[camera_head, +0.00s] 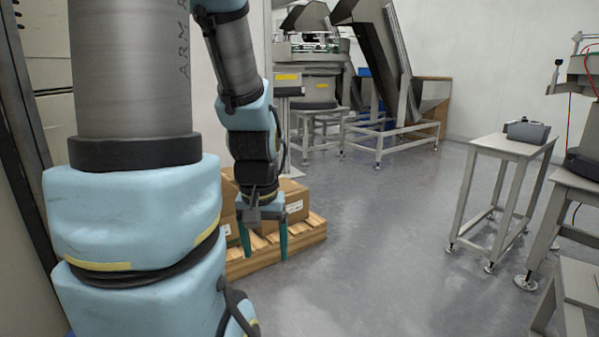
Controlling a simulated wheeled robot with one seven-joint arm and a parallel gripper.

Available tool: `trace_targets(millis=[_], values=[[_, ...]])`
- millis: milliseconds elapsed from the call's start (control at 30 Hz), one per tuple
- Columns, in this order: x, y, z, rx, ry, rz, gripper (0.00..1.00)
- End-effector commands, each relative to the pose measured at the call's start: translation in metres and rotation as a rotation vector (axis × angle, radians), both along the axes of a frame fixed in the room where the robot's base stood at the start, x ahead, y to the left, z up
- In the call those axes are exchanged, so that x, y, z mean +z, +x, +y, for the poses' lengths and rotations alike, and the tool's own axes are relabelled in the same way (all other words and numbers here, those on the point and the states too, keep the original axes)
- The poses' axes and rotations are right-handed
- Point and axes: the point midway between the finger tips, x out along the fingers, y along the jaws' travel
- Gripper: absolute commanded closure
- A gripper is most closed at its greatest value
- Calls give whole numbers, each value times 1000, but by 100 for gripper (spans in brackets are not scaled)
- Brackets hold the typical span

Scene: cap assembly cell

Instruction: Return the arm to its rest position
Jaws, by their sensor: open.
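My gripper (264,254) hangs at the end of my arm, left of the picture's centre, with its two teal fingers pointing down. The fingers are apart and nothing shows between them. My arm's large grey and light blue links fill the left side of the view, and the forearm comes down from the top to the gripper. Behind the gripper, cardboard boxes (294,199) stand on a wooden pallet (312,233). The gripper hides part of both. I cannot tell how far the fingers are from the boxes.
A small grey table (507,146) with a dark grey device (527,131) stands at the right. Machine frames (584,177) stand at the right edge. A hopper conveyor (375,50) and a round feeder machine (312,80) stand at the back. The grey floor (390,240) in the middle is clear.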

Motion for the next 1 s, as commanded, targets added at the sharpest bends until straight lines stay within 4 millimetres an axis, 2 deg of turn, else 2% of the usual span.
trace_targets(millis=[33,700,900,1000], values=[[28,0,0,0,0,0,24],[237,0,0,-1,0,-1,24],[286,0,0,-1,0,0,24],[299,0,0,-1,0,0,24]])
